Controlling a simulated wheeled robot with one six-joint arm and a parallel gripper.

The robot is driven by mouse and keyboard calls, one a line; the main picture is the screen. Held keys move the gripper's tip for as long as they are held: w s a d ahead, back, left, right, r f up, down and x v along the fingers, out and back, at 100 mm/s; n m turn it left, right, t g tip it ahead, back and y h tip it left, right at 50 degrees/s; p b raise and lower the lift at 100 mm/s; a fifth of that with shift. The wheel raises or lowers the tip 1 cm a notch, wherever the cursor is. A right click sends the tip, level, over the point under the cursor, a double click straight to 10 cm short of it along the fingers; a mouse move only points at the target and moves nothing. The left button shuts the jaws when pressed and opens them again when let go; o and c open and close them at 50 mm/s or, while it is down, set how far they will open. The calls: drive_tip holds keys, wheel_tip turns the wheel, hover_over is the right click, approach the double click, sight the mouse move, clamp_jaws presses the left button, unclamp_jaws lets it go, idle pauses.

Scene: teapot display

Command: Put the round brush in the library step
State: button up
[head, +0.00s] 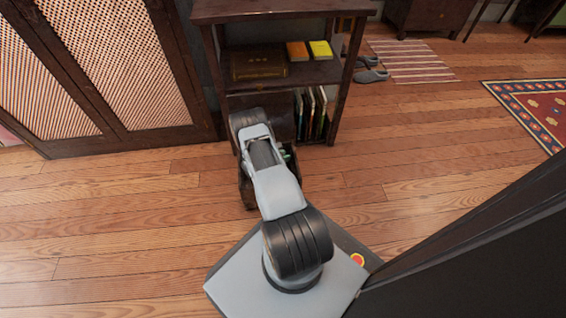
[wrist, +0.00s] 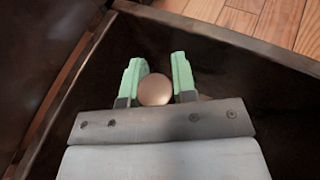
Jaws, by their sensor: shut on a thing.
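The round brush (wrist: 155,90) shows in the wrist view only as a smooth, pale tan round end. My gripper (wrist: 157,68) has green fingertips on either side of it and is shut on it. Dark wooden walls of what looks like the library step (wrist: 235,48) surround my gripper in the wrist view. In the head view the dark library step (head: 246,190) stands on the floor before the shelf, mostly hidden behind my arm. The brush cannot be made out in the head view. Whether the brush touches the step's bottom cannot be told.
A dark wooden shelf (head: 340,85) stands right behind, with a brown box (head: 260,65), yellow and orange books (head: 308,50) and upright books (head: 315,108). A lattice-front cabinet (head: 120,70) is at left. Slippers (head: 370,72) lie at right. The wooden floor in front is clear.

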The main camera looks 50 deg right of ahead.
drive_tip(key=shift+f+b, duration=0.4)
drive_tip(key=shift+f, duration=0.8)
drive_tip(key=shift+f, duration=0.2)
drive_tip(key=shift+f, duration=0.4)
drive_tip(key=o, duration=0.6)
drive_tip(key=shift+o, duration=0.2)
